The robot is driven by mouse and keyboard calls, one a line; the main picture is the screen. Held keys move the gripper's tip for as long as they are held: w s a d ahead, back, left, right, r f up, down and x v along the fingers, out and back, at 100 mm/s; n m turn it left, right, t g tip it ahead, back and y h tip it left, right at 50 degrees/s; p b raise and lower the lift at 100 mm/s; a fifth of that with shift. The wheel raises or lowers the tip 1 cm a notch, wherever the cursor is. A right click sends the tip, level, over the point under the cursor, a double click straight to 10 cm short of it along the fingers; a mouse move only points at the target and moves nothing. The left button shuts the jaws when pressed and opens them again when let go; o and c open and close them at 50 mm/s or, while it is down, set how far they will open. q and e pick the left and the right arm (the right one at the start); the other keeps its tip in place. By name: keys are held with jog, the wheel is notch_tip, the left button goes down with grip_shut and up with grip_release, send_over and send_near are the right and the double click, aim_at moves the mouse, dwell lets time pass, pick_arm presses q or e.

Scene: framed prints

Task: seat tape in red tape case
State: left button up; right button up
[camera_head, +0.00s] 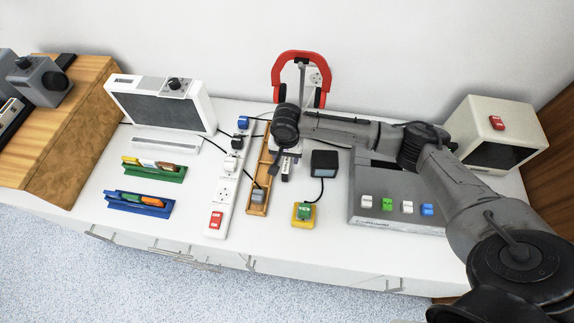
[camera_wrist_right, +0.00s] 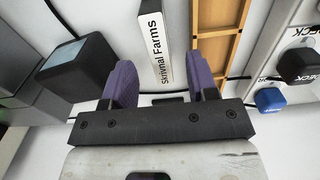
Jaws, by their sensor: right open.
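My right gripper (camera_head: 284,172) is above the white counter, between the wooden tray and the small black box. In the right wrist view the same gripper (camera_wrist_right: 161,62) is open, with its purple-padded fingers apart. A narrow dark bar with a white label reading "Skrivnal Farms" (camera_wrist_right: 155,38) lies beyond the gap between them; I cannot tell whether it is the tape or a case. I cannot make out a red tape case for certain. A green rack (camera_head: 152,172) and a blue rack (camera_head: 138,205) at the left hold coloured pieces. My left gripper is not in view.
The wooden tray (camera_head: 257,208) and a power strip (camera_head: 217,212) stand left of the gripper. A black box (camera_head: 324,160) with a cable to a yellow-based switch (camera_head: 303,215) is to the right. Red headphones (camera_head: 302,58) hang behind. A grey console (camera_head: 367,203) stands further right.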

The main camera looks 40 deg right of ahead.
aim_at(287, 161)
notch_tip(287, 161, down, 3)
jog(key=shift+s+f+b, duration=0.1)
jog(key=shift+f+b, duration=0.05)
jog(key=shift+b, duration=0.15)
jog(key=shift+c, duration=0.4)
grip_shut()
